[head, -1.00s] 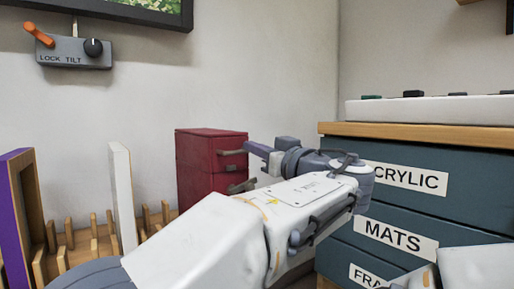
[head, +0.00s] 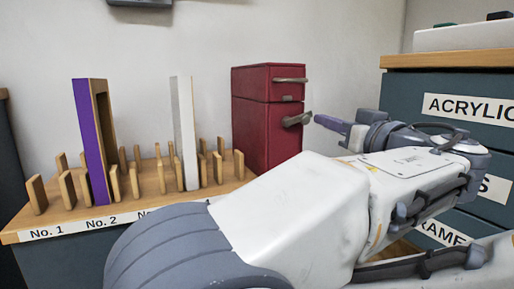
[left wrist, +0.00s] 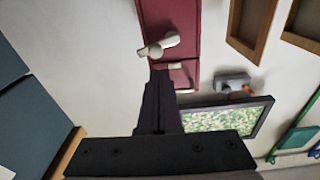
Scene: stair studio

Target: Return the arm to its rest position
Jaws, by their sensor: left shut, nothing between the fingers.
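My left arm comes in from the bottom of the head view and reaches to the right. Its gripper (head: 328,122) is shut and empty, just right of the red cabinet's lower handle (head: 298,119). I cannot tell whether the fingertips touch the handle. In the left wrist view the dark shut fingers (left wrist: 160,105) point toward the red cabinet (left wrist: 168,18) and a pale handle (left wrist: 158,46). The red cabinet (head: 262,135) has two sections, both looking closed. My right gripper is not in view.
A wooden rack (head: 215,194) with several pegs holds a purple-edged frame (head: 88,140) and a white panel (head: 185,130). Dark drawers (head: 410,110) labelled ACRYLIC stand at right, close behind my arm. The wrist view shows a framed picture (left wrist: 230,117).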

